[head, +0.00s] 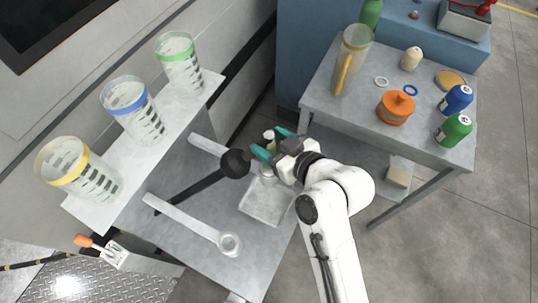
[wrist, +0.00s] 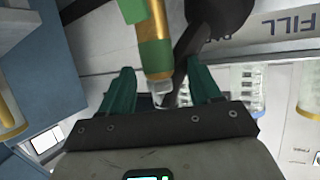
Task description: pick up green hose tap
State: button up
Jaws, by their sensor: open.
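My gripper (head: 271,142) is open, with its two teal fingers spread, in the middle of the head view. In the wrist view, a tap with brass-coloured parts and green bands (wrist: 154,55) hangs down between the open fingers (wrist: 160,72). Its clear nozzle end points toward the palm, and I see a gap on each side of it. In the head view the tap is small and mostly hidden around the gripper, so its outline is unclear there.
A black ball-ended arm (head: 236,163) is close to the gripper's left. Clear jugs with green (head: 181,65), blue (head: 134,110) and yellow (head: 75,165) rims stand on the left shelf. A grey table (head: 325,85) at right holds several bottles and pots. A clear tray (head: 266,203) lies below.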

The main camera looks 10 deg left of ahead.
jog(key=shift+w+a+f, duration=0.15)
jog(key=shift+w+a, duration=0.05)
jog(key=shift+a, duration=0.05)
jog(key=shift+c, duration=0.3)
grip_shut()
dwell(0.5)
